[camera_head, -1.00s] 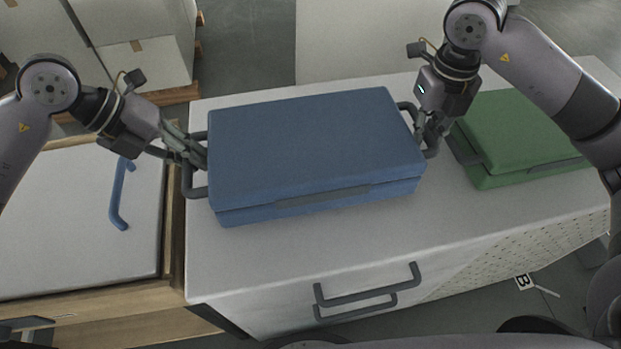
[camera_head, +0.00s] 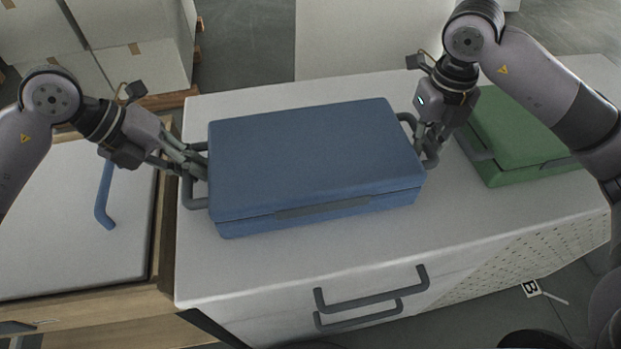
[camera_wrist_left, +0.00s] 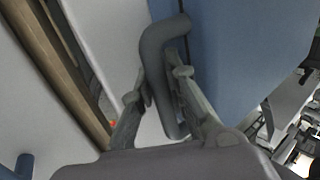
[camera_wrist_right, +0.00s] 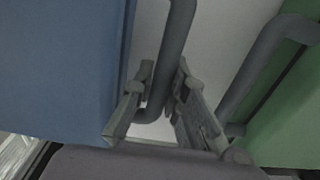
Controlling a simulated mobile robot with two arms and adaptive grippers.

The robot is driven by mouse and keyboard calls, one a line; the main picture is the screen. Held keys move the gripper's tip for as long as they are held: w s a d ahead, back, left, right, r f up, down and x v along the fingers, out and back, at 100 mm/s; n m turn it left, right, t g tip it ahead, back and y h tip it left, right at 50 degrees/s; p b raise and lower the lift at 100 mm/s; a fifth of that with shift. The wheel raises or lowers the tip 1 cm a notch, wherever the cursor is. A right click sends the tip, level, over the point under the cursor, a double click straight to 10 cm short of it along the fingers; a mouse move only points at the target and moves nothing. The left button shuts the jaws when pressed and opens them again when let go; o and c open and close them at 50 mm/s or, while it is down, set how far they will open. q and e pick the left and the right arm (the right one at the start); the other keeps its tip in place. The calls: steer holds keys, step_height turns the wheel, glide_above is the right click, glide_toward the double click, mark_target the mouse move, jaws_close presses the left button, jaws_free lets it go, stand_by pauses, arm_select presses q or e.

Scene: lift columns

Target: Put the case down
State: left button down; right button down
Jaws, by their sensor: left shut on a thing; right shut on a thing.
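The blue case (camera_head: 315,160) lies flat, lid up, over the white cabinet top (camera_head: 300,255); I cannot tell whether its underside touches the top. It has a grey handle at each end. My left gripper (camera_head: 190,165) is shut on the left handle, which also shows in the left wrist view (camera_wrist_left: 158,60). My right gripper (camera_head: 425,140) is shut on the right handle, seen between the fingers in the right wrist view (camera_wrist_right: 172,60). The case's blue side fills the left of that view (camera_wrist_right: 60,70).
A green case (camera_head: 520,140) lies on the same top, close right of my right gripper. A lower wooden-framed unit with a white surface (camera_head: 60,240) and a blue handle (camera_head: 104,195) stands at the left. Boxes (camera_head: 145,60) stand behind. The cabinet top is bare in front of the blue case.

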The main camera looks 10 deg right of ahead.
arm_select(q)
steer(key=c, duration=2)
jaws_free()
steer(key=shift+a, duration=0.1)
arm_select(e)
steer(key=c, duration=2)
jaws_free()
arm_select(q)
steer(key=o, duration=0.4)
steer(key=shift+s, duration=0.1)
arm_select(e)
steer(key=o, duration=0.4)
steer(key=shift+s, duration=0.15)
